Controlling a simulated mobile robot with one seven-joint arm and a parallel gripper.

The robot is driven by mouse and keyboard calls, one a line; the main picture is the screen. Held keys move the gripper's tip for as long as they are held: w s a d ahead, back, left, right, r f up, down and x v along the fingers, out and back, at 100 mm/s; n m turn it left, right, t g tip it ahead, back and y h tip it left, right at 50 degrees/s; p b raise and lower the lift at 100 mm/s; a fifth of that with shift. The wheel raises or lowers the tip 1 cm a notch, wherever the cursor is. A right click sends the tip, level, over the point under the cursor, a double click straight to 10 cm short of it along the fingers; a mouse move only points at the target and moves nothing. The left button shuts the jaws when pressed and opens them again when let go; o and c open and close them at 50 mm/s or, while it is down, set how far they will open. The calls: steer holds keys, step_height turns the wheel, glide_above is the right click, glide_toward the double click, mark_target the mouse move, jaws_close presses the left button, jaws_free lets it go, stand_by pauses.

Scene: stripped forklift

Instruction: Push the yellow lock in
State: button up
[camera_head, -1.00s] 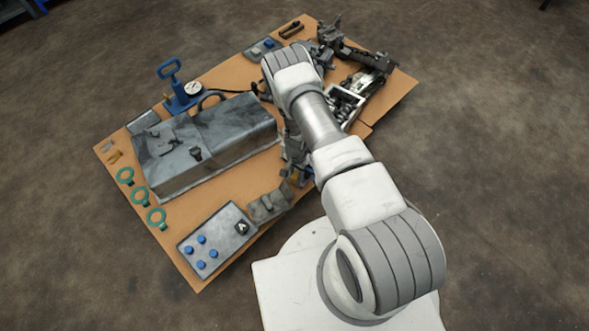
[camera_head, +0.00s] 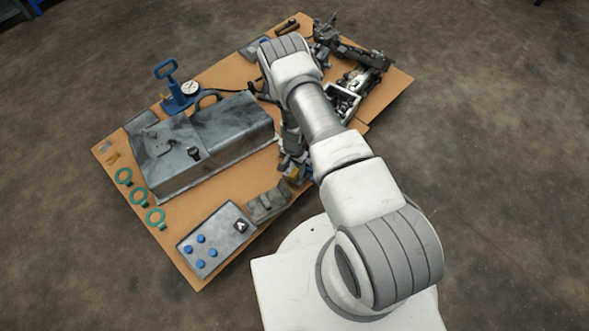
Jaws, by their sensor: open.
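A small yellow piece (camera_head: 293,175), which may be the yellow lock, shows at the right edge of the board, beside a small blue part (camera_head: 306,176). It is too small to make out its shape or how far in it sits. My gripper (camera_head: 286,164) points down right by the yellow piece, partly hidden under my own arm. It is open, and nothing shows between its fingers. I cannot tell whether it touches the yellow piece.
A large grey metal tank (camera_head: 205,145) fills the board's middle. A control box with blue buttons (camera_head: 215,240) and a grey bracket (camera_head: 268,203) lie in front. A blue pump with a gauge (camera_head: 181,92) stands behind. Dark machine parts (camera_head: 350,55) lie at back right.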

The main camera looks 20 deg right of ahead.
step_height(320, 180, up, 15)
steer(key=p, duration=0.4)
steer(key=shift+f, duration=0.1)
step_height(320, 180, up, 33)
steer(key=n+t+y, duration=0.2)
steer(key=n+t, duration=0.1)
steer(key=n, duration=0.1)
glide_above(294, 172)
steer(key=w+a, duration=0.2)
steer(key=a, duration=0.2)
steer(key=s+r+n+t, duration=0.1)
steer(key=s+r+n, duration=0.1)
steer(key=s+r, duration=0.4)
steer(key=s+r+n, duration=0.1)
steer(key=s+r, duration=0.2)
steer(key=r, duration=0.6)
steer(key=s+d+r+n+t+h, duration=0.1)
steer(key=s+r, duration=0.2)
steer(key=s, duration=0.4)
steer(key=s+d+r+n+t+h, duration=0.1)
steer(key=s+d+r+n, duration=0.15)
steer(key=s, duration=0.45)
step_height(294, 172, up, 21)
steer(key=p, duration=2)
steer(key=shift+s+a+f+m+p, duration=0.15)
steer(key=shift+a+f+m+p, duration=0.05)
steer(key=shift+m+p, duration=0.2)
